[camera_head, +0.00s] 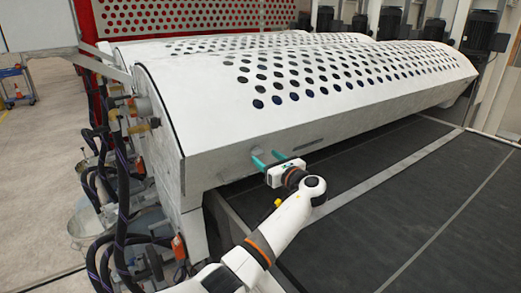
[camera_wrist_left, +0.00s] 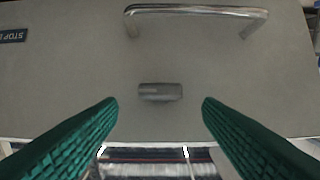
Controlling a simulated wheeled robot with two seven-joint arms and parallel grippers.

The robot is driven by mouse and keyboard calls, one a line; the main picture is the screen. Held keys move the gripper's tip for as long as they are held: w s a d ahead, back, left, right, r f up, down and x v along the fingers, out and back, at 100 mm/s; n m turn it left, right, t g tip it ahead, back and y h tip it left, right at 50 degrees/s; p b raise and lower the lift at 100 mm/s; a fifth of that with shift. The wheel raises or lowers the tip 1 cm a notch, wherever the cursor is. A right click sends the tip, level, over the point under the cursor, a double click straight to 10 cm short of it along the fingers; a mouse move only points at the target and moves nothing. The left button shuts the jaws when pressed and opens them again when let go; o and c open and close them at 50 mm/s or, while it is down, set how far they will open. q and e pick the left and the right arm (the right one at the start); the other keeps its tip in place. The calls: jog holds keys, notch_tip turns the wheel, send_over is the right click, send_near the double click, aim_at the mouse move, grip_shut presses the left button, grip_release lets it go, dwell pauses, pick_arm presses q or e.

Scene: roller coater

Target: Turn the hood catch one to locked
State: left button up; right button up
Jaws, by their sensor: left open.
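The hood catch (camera_wrist_left: 160,92) is a small grey bar on the grey front face of the hood (camera_head: 225,150). It lies level in the left wrist view, near the hood's lower edge. My left gripper (camera_head: 264,154) is open, with its two teal fingers pointing at the hood front. In the left wrist view the catch sits between and ahead of the fingertips, with a clear gap on each side. No contact shows. In the head view the catch is too small to make out clearly. My right gripper is not in view.
A shiny bar handle (camera_wrist_left: 195,10) is above the catch. Hoses and valves (camera_head: 110,170) crowd the machine's left end. A dark, flat bed (camera_head: 420,190) extends below and right of the hood.

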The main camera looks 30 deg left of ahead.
aim_at(259, 153)
pick_arm(q)
jog(key=shift+p+x, duration=0.45)
jog(key=shift+x, duration=1.55)
jog(key=shift+c, duration=0.6)
jog(key=c, duration=0.9)
